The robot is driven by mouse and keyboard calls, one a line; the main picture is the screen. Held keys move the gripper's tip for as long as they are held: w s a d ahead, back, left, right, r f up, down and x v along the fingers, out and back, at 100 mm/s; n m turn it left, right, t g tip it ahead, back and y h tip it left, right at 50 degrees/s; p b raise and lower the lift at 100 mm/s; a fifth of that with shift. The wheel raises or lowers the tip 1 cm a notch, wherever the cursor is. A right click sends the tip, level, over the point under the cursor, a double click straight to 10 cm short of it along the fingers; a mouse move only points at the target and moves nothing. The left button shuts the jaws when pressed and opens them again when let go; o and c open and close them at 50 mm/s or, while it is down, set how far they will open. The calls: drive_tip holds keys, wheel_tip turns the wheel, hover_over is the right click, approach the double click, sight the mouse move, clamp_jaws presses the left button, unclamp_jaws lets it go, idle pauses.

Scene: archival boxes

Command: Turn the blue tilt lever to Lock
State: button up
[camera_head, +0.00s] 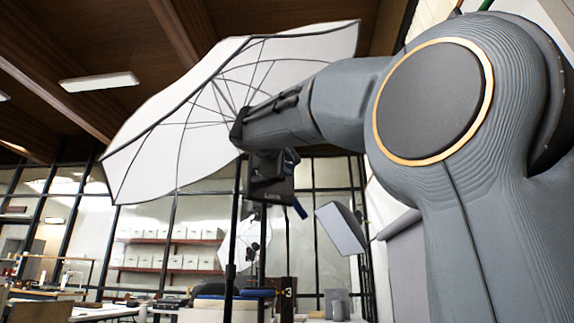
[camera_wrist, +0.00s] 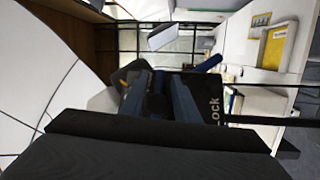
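A black tilt bracket (camera_head: 268,192) sits on a stand just below the far end of my arm in the head view. A blue lever (camera_head: 299,208) sticks out from its lower right side. In the wrist view, the bracket's dark plate carries the white word Lock (camera_wrist: 215,112), turned sideways. The blue lever (camera_wrist: 208,63) also shows there, slanting up to the right, with more blue parts at the centre. My gripper (camera_wrist: 160,140) fills the bottom of the wrist view as dark bars, close in front of the bracket.
A large white umbrella (camera_head: 215,100) spreads behind and left of my arm. A thin black stand (camera_head: 232,245) rises below it. A softbox (camera_head: 341,228) stands behind, to the right. Shelves with white boxes (camera_head: 165,262) and tables are farther back.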

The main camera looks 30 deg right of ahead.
clamp_jaws()
drive_tip(key=shift+m+p, duration=0.3)
drive_tip(key=shift+p, duration=0.35)
drive_tip(key=m+g+y+p, duration=0.1)
drive_tip(key=m+p, duration=0.1)
drive_tip(key=p, duration=0.2)
drive_tip(key=shift+a+f+g+y, duration=0.1)
drive_tip(key=shift+g+y, duration=0.3)
drive_tip(key=m+y+p, duration=0.1)
drive_tip(key=p, duration=0.3)
drive_tip(key=f+m+g+y+p, duration=0.1)
drive_tip(key=y+p, duration=0.1)
drive_tip(key=p, duration=0.2)
drive_tip(key=shift+a+f+m+g, duration=0.15)
drive_tip(key=shift+a+m+g, duration=0.15)
drive_tip(key=shift+m, duration=0.1)
drive_tip(key=shift+f+y, duration=0.1)
drive_tip(key=shift+y, duration=0.2)
